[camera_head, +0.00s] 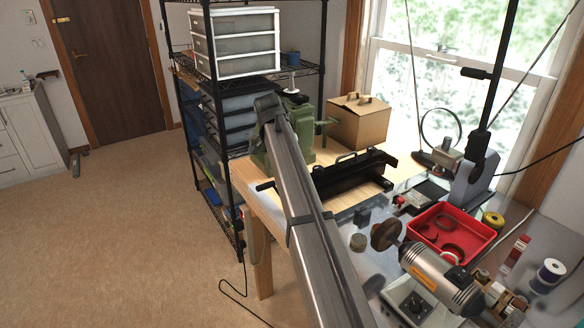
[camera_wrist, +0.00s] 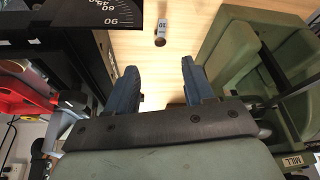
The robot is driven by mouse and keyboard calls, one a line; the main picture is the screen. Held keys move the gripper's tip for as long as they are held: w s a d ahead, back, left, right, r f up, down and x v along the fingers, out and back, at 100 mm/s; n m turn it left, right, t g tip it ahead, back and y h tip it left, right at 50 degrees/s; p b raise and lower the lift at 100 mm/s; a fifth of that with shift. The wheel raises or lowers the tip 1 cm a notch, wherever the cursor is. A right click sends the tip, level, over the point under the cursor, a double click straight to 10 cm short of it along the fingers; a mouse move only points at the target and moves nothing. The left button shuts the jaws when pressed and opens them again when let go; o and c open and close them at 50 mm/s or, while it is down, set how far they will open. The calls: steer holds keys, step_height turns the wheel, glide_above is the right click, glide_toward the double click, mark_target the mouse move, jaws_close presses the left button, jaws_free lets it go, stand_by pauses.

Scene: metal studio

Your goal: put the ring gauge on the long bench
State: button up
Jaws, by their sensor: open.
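My gripper (camera_wrist: 160,88) is open in the wrist view, with two blue fingers apart and nothing between them. It is above the wooden bench (camera_head: 260,190), whose pale top also shows in the wrist view (camera_wrist: 150,60). I cannot pick out the ring gauge for certain. Dark reddish rings (camera_head: 450,251) lie in the red tray (camera_head: 487,232) on the grey table in the head view. A small dark cylinder with a pale label marked 10 (camera_wrist: 161,28) is on the wood ahead of my fingers in the wrist view. My arm hides part of the wooden bench in the head view.
A green machine (camera_head: 303,125) and a cardboard box (camera_head: 358,122) stand at the back of the wooden bench. A long black fixture (camera_head: 350,175) lies across it. A bench grinder (camera_head: 437,280) crowds the grey table, and a black shelf rack (camera_head: 215,120) stands behind my arm.

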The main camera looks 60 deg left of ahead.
steer(key=shift+v, duration=0.9)
